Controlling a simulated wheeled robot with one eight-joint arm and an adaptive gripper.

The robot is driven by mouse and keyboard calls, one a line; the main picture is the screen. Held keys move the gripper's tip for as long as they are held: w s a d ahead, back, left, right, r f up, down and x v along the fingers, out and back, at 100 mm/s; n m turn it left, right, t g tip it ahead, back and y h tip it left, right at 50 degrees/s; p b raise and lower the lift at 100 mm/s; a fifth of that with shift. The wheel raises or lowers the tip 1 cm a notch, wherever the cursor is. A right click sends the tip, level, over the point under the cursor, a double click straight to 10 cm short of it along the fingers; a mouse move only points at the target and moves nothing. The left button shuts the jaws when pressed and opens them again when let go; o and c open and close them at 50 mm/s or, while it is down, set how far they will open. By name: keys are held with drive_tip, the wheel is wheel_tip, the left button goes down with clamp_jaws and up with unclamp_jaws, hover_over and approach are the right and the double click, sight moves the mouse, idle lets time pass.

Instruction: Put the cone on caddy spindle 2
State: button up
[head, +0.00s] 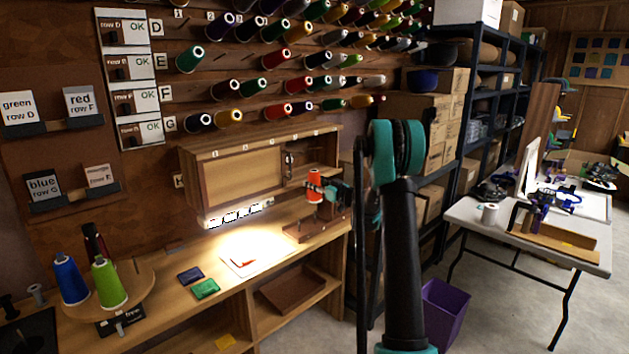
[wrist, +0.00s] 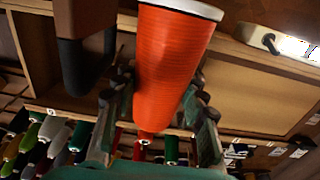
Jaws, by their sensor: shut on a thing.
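The cone (head: 314,180) is orange-red with a pale rim. My gripper (head: 322,188) is shut on it above the workbench, in front of the wall cabinet. In the wrist view the cone (wrist: 172,65) sits between my two fingers (wrist: 160,95), wide pale-rimmed end at the top of the picture and narrow end towards the bottom.
The cabinet (head: 232,181) stands close behind the cone. A round wooden stand (head: 140,284) with blue (head: 70,278) and green (head: 108,283) cones is at left. Two small cards (head: 205,289) lie on the bench. Thread rows fill the wall above.

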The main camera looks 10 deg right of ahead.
drive_tip(key=shift+w+d+f, duration=0.1)
drive_tip(key=shift+d+f, duration=0.05)
drive_tip(key=shift+f, duration=5.05)
drive_tip(key=shift+f, duration=0.3)
drive_tip(key=o, duration=1.5)
